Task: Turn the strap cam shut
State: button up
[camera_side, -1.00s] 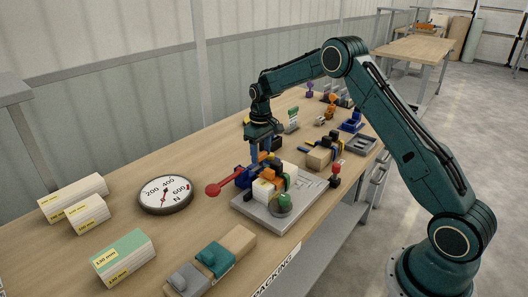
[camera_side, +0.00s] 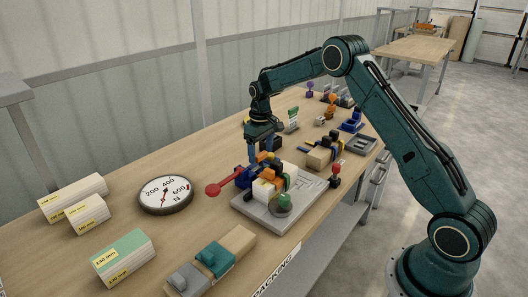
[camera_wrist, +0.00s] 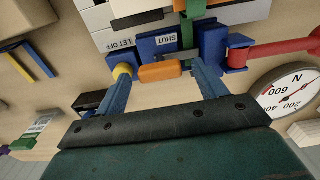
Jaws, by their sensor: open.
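The strap cam, an orange bar (camera_wrist: 160,72), lies in the wrist view beside a blue plate marked SHUT (camera_wrist: 166,40). A plate marked LET OFF (camera_wrist: 118,43) is to its left. My gripper (camera_wrist: 162,84) is open, its two blue fingertips on either side of the orange bar; I cannot tell if they touch it. In the side view my gripper (camera_side: 262,160) points down at the back of the strapped stack on the grey base plate (camera_side: 252,211). The cam is hard to make out there. A red-knobbed lever (camera_side: 214,189) sticks out left of the blue mechanism.
A round force dial (camera_side: 165,195) stands left of the lever. Blocks marked in millimetres (camera_side: 122,256) lie at the left. Another strapped bundle (camera_side: 321,155) and small fittings stand behind. A red-topped post (camera_side: 336,174) is at the right.

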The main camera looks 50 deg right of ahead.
aim_at(261, 154)
notch_tip(261, 154, up, 13)
jog(key=shift+r, duration=0.15)
dwell(0.4)
jog(key=shift+r, duration=0.1)
jog(key=s+a+r+t, duration=0.2)
jog(key=s+a+r, duration=0.35)
jog(key=s, duration=0.35)
jog(key=s+a+r+t, duration=0.1)
jog(key=s+a+r, duration=0.3)
jog(key=s+r, duration=0.4)
jog(key=s+a+f+t, duration=0.1)
jog(key=s+a+f, duration=0.1)
jog(key=s, duration=0.8)
jog(key=s+a+f+t, duration=0.1)
jog(key=s+a+f, duration=0.2)
jog(key=s, duration=0.7)
jog(key=shift+s+f+t, duration=0.3)
jog(key=shift+f, duration=0.1)
